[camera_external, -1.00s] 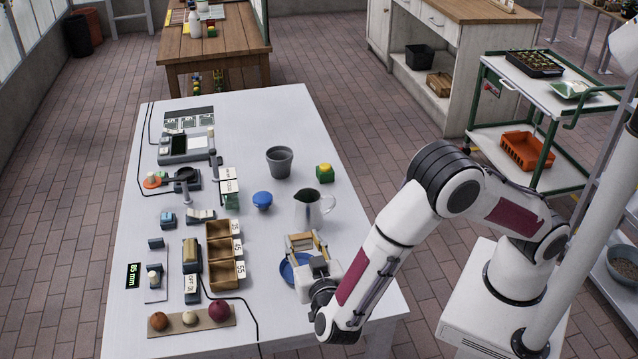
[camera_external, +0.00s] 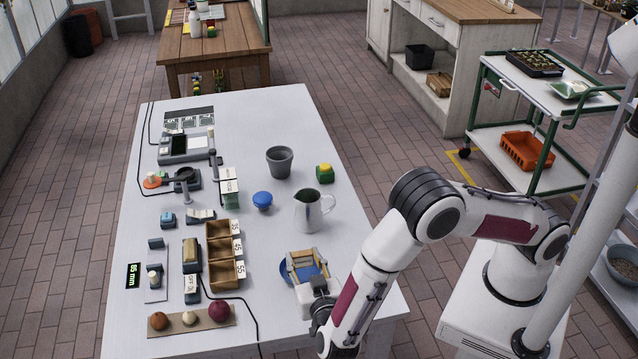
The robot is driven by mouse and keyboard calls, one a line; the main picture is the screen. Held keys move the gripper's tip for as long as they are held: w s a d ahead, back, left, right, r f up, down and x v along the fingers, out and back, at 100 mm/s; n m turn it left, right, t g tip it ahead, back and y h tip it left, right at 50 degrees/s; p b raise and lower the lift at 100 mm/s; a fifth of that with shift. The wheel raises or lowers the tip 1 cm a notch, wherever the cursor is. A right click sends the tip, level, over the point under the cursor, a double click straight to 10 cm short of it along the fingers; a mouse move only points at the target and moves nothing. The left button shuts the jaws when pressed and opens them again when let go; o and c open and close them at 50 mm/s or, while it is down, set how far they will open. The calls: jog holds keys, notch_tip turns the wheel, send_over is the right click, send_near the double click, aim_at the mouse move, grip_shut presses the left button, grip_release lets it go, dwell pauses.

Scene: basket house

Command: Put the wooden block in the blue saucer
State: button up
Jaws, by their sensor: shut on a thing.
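The blue saucer (camera_external: 285,274) lies on the white table near its front right part. My gripper (camera_external: 304,258) is over the saucer and hides much of it, with its fingers pointing away from the camera. The gripper is shut on the wooden block (camera_external: 303,254), a tan piece that shows between the fingertips. The block is partly hidden by the fingers. I cannot tell whether it touches the saucer or hangs just above it.
A wooden compartment box (camera_external: 224,255) is to the left. A blue-topped item (camera_external: 262,200), a grey pot (camera_external: 279,162) and a green-yellow block (camera_external: 324,173) stand farther back. The table's front right corner is clear.

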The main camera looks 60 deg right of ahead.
jog(key=shift+f, duration=0.15)
jog(key=shift+f, duration=1.9)
jog(key=shift+f, duration=0.4)
jog(key=o, duration=0.9)
jog(key=shift+c, duration=0.2)
jog(key=shift+r, duration=0.2)
jog(key=shift+r, duration=0.15)
jog(key=shift+s+a+r, duration=0.15)
jog(key=v, duration=1.1)
jog(key=shift+s+a, duration=0.2)
